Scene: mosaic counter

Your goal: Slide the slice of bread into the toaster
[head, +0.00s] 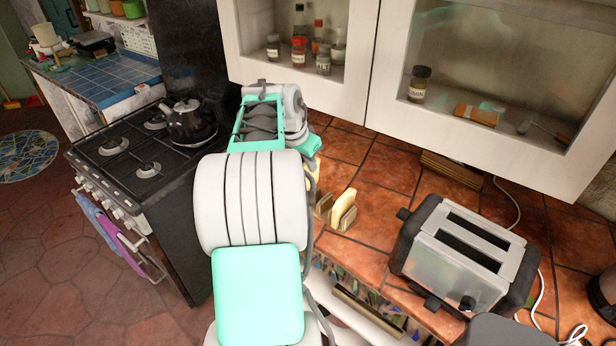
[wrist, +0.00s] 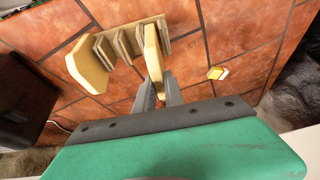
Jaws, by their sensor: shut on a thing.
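A slice of bread (wrist: 153,50) stands on edge in the wooden rack in the wrist view. My gripper (wrist: 160,88) is shut on the near end of this slice, with one finger on each side. The slice is still among the rack's dividers. A second slice (wrist: 87,66) stands at the rack's left end; it also shows in the head view (head: 342,209). The toaster (head: 462,252), silver with black ends and two empty-looking slots, stands on the counter to the right of the rack. In the head view my arm hides the gripper and most of the held slice.
The wooden rack (wrist: 130,38) sits on the tiled counter (head: 380,190). A small yellow block (wrist: 217,73) lies to its right in the wrist view. Cabinets (head: 365,75) hang above the counter. The stove with a black kettle (head: 190,122) is at left. Counter between rack and toaster is clear.

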